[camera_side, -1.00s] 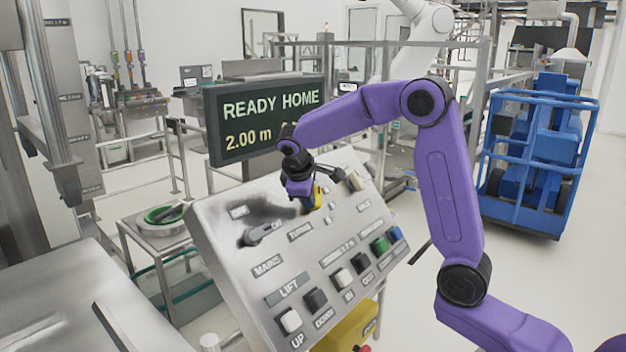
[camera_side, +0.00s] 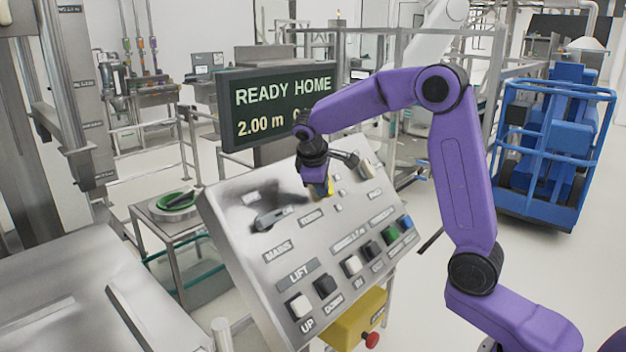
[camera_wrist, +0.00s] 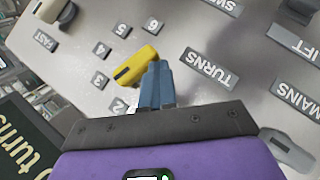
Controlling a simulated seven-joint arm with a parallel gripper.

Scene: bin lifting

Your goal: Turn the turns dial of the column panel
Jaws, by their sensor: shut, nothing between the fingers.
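The turns dial is a yellow bar knob (camera_wrist: 139,63) on the grey sloping panel (camera_wrist: 225,110), ringed by small number plates beside a TURNS label (camera_wrist: 209,68). Its dark-marked end points left towards the plate that seems to read 3 (camera_wrist: 100,80). My gripper (camera_wrist: 156,75) is shut and empty, its blue-grey fingertips close beside the dial's right end; whether they touch it I cannot tell. In the side view my gripper (camera_side: 318,188) points down at the panel's upper part, partly hiding the yellow dial (camera_side: 330,186).
A grey lever switch (camera_side: 268,219) stands left of the dial by the MAINS label. Several push buttons (camera_side: 325,286) line the panel's lower part. A dark display (camera_side: 275,108) reading READY HOME, 2.00 m stands behind. A yellow box with a red button (camera_side: 371,340) is below.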

